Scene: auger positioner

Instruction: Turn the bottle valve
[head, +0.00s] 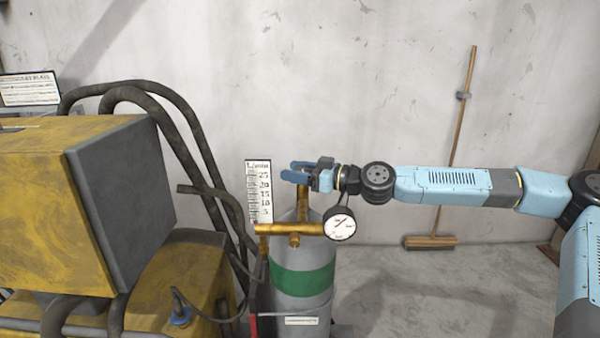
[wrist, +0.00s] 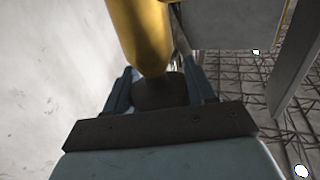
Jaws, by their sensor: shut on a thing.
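The grey gas bottle (head: 302,300) with a green band stands upright just right of the picture's middle in the head view. A brass valve stem (head: 303,203) rises from its top. My gripper (head: 299,172) reaches in from the right, level, with its blue fingers at the top of this stem. In the wrist view a yellow brass cylinder (wrist: 140,35) and a dark piece at its end lie between the fingers (wrist: 160,82). My gripper is shut on the bottle valve. The fingers hide the valve's top, so its turned angle cannot be told.
A yellow machine (head: 70,190) with dark hoses (head: 190,125) fills the left. A broom (head: 455,150) leans on the wall behind my arm.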

